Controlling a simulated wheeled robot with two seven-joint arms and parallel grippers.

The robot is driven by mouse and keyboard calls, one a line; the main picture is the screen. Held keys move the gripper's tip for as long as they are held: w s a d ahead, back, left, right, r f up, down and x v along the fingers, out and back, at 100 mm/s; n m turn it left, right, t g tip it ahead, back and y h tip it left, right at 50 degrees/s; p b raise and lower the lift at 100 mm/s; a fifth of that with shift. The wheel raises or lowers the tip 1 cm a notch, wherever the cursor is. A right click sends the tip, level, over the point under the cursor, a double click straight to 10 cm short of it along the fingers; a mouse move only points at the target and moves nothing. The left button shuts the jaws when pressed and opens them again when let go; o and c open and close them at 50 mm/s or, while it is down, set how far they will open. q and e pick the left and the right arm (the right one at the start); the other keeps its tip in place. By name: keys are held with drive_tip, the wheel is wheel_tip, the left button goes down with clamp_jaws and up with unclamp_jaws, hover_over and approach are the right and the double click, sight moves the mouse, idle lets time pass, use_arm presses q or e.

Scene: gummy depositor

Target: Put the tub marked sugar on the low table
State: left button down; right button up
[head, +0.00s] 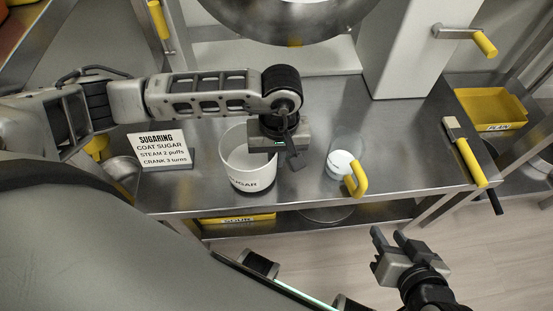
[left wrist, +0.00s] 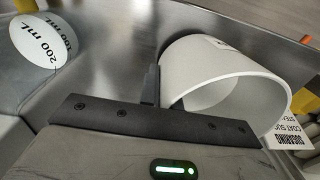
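The white tub marked sugar (head: 250,185) stands upright on the metal worktop. Its open mouth faces me, and its right side is partly hidden by my left gripper. In the left wrist view the tub's thick white rim (left wrist: 215,55) is close to the fingers. My left gripper (head: 295,157) is at the tub's right rim; one dark finger (left wrist: 150,86) is just outside the wall. Whether the fingers squeeze the wall cannot be told. My right gripper (head: 388,240) is open and empty in front of the worktop. I cannot identify the low table for sure.
A clear jug with a yellow handle (head: 356,180) stands right of the tub. A sugaring sign (head: 160,150) stands to its left. A yellow-handled tool (head: 465,150) lies at the worktop's right end. A yellow tray marked plain (head: 490,105) is beyond. A metal bowl hangs above.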

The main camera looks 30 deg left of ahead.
use_arm(q)
drive_tip(key=shift+f, duration=0.8)
drive_tip(key=c, duration=1.6)
unclamp_jaws()
use_arm(e)
drive_tip(key=shift+w+a, duration=0.1)
drive_tip(key=shift+w, duration=0.2)
drive_tip(key=shift+r, duration=0.1)
